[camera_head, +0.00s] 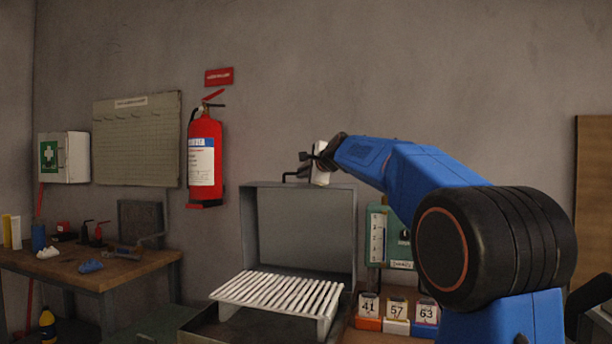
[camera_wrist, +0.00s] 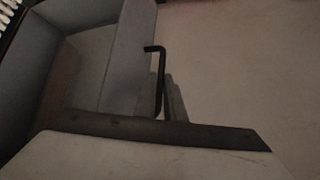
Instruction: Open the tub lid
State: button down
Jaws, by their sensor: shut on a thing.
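The tub (camera_head: 200,327) is a dark metal box low in the middle of the head view. Its grey lid (camera_head: 300,228) stands about upright at the back, swung open. A black handle (camera_head: 288,177) is at the lid's top edge, and it also shows as a bent bar in the wrist view (camera_wrist: 160,75). My gripper (camera_head: 308,172) is at the lid's top edge, shut on the handle. The lid's grey face (camera_wrist: 125,50) fills the left of the wrist view.
A white slatted rack (camera_head: 275,293) sits at the tub opening. Number cards (camera_head: 397,310) and a green device (camera_head: 400,240) stand to the right. A workbench (camera_head: 120,270) with small items is at left. A fire extinguisher (camera_head: 204,160) hangs on the wall behind.

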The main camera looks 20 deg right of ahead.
jog(key=shift+w+f, duration=0.1)
jog(key=shift+f, duration=0.45)
jog(key=c, duration=1.8)
grip_release()
jog(key=shift+d, duration=0.1)
jog(key=shift+c, duration=0.2)
jog(key=shift+r, duration=0.2)
jog(key=shift+s+r, duration=0.15)
jog(key=shift+s, duration=0.3)
jog(key=v, duration=1.6)
jog(key=shift+s+r, duration=0.2)
jog(key=shift+s, duration=0.05)
